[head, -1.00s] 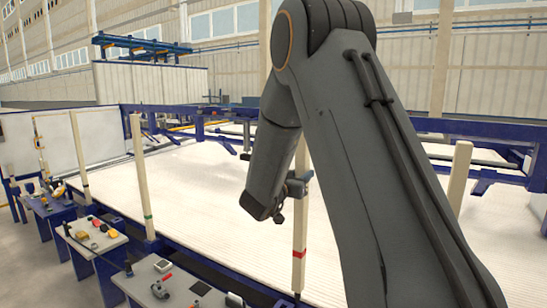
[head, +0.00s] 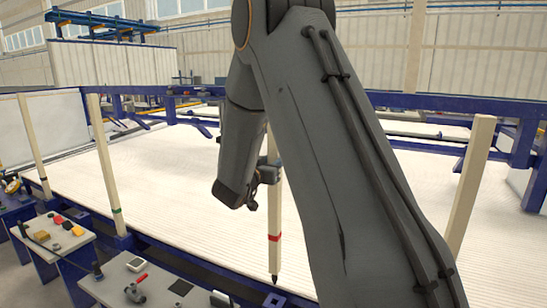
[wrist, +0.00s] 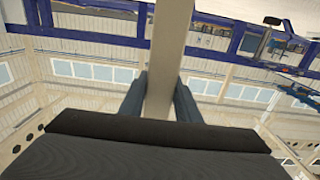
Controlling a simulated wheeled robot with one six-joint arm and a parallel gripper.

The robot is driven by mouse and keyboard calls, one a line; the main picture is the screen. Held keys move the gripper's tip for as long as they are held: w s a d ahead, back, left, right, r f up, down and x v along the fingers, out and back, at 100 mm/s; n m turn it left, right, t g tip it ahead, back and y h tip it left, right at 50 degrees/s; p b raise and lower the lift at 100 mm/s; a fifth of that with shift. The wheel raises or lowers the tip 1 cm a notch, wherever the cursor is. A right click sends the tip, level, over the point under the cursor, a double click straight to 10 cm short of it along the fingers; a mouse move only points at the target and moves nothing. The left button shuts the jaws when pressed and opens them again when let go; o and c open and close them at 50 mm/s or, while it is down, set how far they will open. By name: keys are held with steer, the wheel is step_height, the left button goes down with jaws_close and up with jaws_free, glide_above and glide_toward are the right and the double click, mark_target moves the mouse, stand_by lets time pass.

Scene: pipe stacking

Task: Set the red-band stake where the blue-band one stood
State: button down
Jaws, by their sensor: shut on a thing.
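The red-band stake (head: 274,218) is a pale post with a red band near its dark pointed lower end. My gripper (head: 270,172) is shut on it, and the stake hangs nearly upright in front of the white ribbed bed (head: 190,190). In the wrist view the pale stake (wrist: 167,60) passes between the two fingers (wrist: 160,98). My arm hides the stake's upper part in the head view. A post with a green band (head: 106,170) stands upright at the bed's near edge, to the left. I see no blue-band stake.
Another pale post (head: 470,190) stands to the right of my arm, and one more (head: 34,145) at the far left. Small tables (head: 140,283) with tools and coloured blocks line the near left. A blue rail (head: 300,101) runs behind the bed.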

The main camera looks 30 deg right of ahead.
steer(key=b, duration=0.5)
glide_above(272, 205)
steer(key=x, duration=0.2)
step_height(272, 205, down, 8)
steer(key=shift+f, duration=0.75)
stand_by(1.0)
steer(key=shift+f+b, duration=0.6)
steer(key=shift+f, duration=0.5)
steer(key=shift+f+b, duration=0.8)
steer(key=shift+f, duration=0.5)
steer(key=shift+f+b, duration=0.65)
steer(key=shift+f, duration=0.3)
